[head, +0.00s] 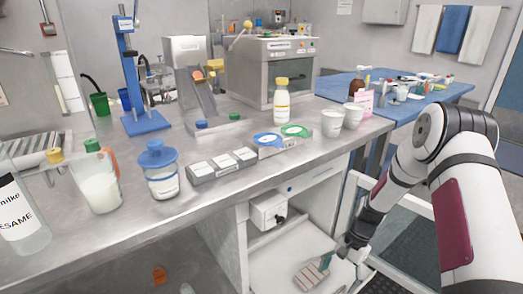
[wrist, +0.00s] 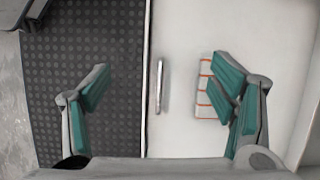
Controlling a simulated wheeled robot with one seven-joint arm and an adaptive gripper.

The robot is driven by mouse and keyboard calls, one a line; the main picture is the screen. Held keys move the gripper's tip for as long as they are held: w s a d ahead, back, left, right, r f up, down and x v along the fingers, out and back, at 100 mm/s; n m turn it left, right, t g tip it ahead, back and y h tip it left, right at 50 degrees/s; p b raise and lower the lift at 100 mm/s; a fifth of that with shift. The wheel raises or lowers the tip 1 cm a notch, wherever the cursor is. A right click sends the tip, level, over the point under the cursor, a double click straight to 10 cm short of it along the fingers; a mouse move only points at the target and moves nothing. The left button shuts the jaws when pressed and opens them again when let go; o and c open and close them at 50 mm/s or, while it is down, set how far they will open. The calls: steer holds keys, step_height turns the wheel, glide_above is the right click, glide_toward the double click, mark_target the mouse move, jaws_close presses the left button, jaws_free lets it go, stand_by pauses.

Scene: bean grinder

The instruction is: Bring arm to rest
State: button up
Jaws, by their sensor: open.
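My arm (head: 453,180) reaches in from the right and bends down past the right end of the counter. My gripper (head: 340,257) hangs low beside the open space under the counter. In the wrist view my gripper (wrist: 165,85) shows its two teal-padded fingers spread wide, with nothing between them in their grasp. Below the fingers lie a white surface and a dark studded mat.
The steel counter (head: 225,190) holds a blue-lidded jar (head: 162,178), a yellow-capped bottle (head: 281,104) and cups (head: 332,123). A striped item (head: 312,273) lies on the white lower surface by my gripper, also visible in the wrist view (wrist: 203,100). A blue table (head: 340,84) stands behind.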

steer(key=s+a+r+n+t+h, duration=0.1)
steer(key=s+r+n, duration=0.25)
steer(key=r, duration=1.15)
steer(key=s+a+r+n+h, duration=0.15)
steer(key=s+r, duration=0.35)
steer(key=r, duration=1)
steer(key=s+a+r+n+t, duration=0.1)
steer(key=s+r, duration=0.3)
steer(key=s, duration=0.2)
steer(key=s+a+r+n, duration=0.1)
steer(key=s+r+n, duration=0.1)
steer(key=s+r, duration=0.4)
steer(key=s+n+t, duration=0.1)
steer(key=s+n, duration=0.1)
steer(key=s, duration=1.3)
step_height(320, 180, up, 29)
steer(key=t+p, duration=0.3)
steer(key=p, duration=2.4)
steer(key=shift+w+d+t+h, duration=0.15)
steer(key=shift+d+t+h, duration=0.1)
steer(key=shift+t+h, duration=0.2)
steer(key=shift+c, duration=0.6)
